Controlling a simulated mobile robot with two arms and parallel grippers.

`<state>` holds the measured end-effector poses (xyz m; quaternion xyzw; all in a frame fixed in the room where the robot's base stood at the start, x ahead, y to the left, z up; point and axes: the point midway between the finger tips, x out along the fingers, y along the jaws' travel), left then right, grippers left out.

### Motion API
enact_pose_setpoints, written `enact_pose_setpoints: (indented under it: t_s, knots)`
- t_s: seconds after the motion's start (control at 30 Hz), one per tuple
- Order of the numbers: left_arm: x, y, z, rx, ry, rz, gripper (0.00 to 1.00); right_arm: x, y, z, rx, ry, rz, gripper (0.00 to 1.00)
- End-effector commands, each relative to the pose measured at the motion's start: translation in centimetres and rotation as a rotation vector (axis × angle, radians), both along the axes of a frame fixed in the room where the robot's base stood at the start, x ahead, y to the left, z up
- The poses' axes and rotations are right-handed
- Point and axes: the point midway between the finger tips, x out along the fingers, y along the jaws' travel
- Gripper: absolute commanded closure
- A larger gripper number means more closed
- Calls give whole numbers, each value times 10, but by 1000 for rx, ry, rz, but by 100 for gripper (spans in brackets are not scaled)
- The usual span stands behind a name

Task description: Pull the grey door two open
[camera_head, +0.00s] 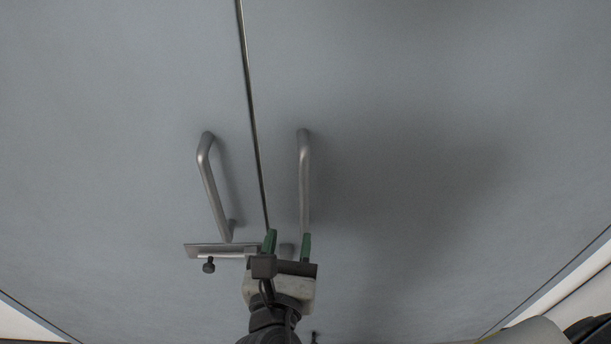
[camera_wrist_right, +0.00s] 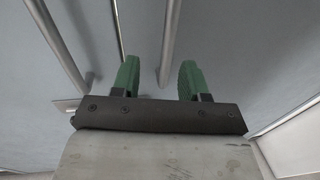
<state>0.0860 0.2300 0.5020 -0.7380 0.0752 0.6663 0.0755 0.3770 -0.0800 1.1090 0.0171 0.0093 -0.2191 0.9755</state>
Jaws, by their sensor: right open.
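Two grey door panels meet at a narrow vertical seam in the head view. The right grey door (camera_head: 420,120) carries a metal bar handle (camera_head: 304,180), and the left grey door (camera_head: 110,120) carries a matching handle (camera_head: 211,190). My right gripper (camera_head: 287,243) has green fingers and is open near the lower end of the right handle. My left gripper is not in view.
A metal latch plate (camera_head: 210,249) with a dark knob (camera_head: 208,266) sits below the left handle, close to my right gripper. White frame edges (camera_head: 590,268) border the doors at the lower corners. The door surface right of the handle is clear.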

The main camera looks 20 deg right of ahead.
Motion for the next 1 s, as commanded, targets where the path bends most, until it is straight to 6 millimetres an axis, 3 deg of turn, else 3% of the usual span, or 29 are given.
enact_pose_setpoints:
  t_s: [0.03, 0.17, 0.7, 1.0]
  knots:
    - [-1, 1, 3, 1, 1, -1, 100, -3, -5, 12, -17, -8, -20, 56]
    - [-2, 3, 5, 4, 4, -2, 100, 1, -13, 20, -42, -12, -39, 56]
    - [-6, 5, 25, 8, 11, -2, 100, 81, -54, 19, -40, -12, -34, 56]
    - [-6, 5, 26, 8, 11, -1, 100, 89, -58, 17, -38, -10, -33, 56]
